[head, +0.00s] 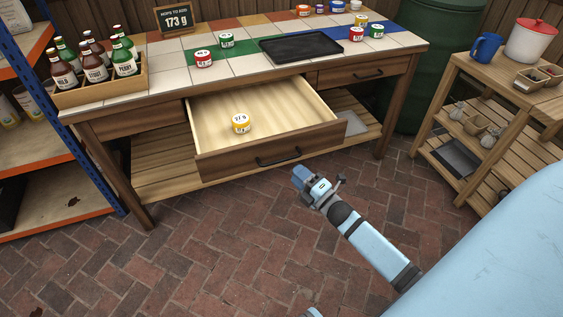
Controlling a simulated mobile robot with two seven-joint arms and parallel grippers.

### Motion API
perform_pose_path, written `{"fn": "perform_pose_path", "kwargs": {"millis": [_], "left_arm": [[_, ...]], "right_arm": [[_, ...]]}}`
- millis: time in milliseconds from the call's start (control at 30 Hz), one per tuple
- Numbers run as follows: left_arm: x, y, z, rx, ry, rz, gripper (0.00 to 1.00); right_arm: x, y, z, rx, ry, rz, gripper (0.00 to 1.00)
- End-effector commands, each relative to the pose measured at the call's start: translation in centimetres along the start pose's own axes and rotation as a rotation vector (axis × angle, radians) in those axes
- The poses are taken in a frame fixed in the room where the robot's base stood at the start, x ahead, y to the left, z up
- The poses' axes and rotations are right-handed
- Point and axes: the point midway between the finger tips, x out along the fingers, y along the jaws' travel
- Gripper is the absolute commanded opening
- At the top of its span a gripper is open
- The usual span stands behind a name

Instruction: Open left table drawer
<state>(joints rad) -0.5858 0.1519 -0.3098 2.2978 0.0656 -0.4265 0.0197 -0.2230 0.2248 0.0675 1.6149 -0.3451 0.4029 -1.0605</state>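The wooden table (118,180) has a tiled top. A drawer (245,157) in its front, left of another shut drawer, is pulled far out. It has pale inner walls, a brown front and a dark bar handle (278,158). My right gripper (302,174) is just in front of the drawer, right of the handle and apart from it in the picture. Whether its fingers are open or shut does not show clearly. My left gripper is not in view.
A tin marked 27 g (241,123) sits inside the open drawer. The shut right drawer (366,72) has a dark handle. A bottle crate (100,92), a black tray (300,46) and several tins stand on the table. Shelves flank it left (60,155) and right (445,155). The brick floor in front is clear.

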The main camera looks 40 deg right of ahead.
Motion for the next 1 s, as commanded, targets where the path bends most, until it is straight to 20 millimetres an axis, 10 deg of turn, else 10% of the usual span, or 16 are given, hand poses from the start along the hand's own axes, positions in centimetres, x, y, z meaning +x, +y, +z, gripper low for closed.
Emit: {"fn": "perform_pose_path", "kwargs": {"millis": [333, 767, 1000], "left_arm": [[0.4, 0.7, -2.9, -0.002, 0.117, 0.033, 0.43], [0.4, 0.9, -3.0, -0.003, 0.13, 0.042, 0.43], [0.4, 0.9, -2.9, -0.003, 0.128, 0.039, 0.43]], "right_arm": [[6.2, -0.1, 0.0, 0.002, 0.0, 0.001, 0.36], [7.4, -0.1, 0.0, 0.002, -0.001, -0.001, 0.36], [7.4, -0.1, 0.0, 0.003, -0.001, -0.001, 0.0]]}}
